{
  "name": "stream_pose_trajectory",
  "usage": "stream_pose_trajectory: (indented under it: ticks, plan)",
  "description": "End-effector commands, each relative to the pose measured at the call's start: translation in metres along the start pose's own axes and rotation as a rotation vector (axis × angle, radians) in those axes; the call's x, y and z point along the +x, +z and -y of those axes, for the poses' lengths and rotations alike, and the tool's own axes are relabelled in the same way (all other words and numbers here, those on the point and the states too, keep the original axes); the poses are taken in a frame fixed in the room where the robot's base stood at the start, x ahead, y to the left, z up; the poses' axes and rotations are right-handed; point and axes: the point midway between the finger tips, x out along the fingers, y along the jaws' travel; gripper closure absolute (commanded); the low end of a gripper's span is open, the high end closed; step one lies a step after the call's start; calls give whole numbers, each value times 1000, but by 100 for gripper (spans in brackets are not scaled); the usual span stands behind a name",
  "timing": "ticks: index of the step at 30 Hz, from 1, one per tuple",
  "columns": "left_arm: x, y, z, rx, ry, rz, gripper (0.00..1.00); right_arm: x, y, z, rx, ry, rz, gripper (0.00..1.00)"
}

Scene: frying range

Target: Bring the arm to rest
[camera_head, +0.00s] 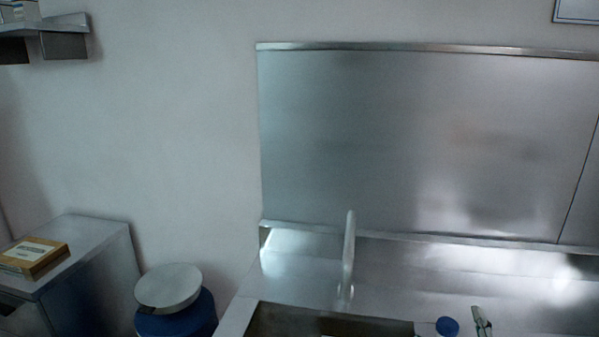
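Neither of my grippers and neither of my arms shows in the head view. Whether they are open, shut or holding anything cannot be seen.
A steel counter (300,277) with a sunken basin (300,322) fills the lower right. A blue round object (447,326) is beside the basin. At left are a blue bin (180,322) with a pale lid (168,287) and a cabinet (95,260) bearing a box (35,257).

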Motion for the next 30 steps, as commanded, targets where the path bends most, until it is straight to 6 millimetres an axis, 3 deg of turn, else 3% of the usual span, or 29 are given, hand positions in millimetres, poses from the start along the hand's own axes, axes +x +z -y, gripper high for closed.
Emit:
stream_pose_trajectory:
  ticks: [1, 3, 7, 12, 20, 30]
  plan:
    - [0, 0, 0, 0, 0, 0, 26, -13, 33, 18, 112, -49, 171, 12]
    - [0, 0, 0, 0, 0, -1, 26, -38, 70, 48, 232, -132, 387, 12]
    - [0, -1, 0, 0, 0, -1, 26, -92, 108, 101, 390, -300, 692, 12]
    - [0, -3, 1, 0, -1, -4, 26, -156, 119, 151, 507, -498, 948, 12]
    - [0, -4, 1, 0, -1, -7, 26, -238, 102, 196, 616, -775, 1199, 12]
    - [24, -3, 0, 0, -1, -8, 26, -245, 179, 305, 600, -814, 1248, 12]
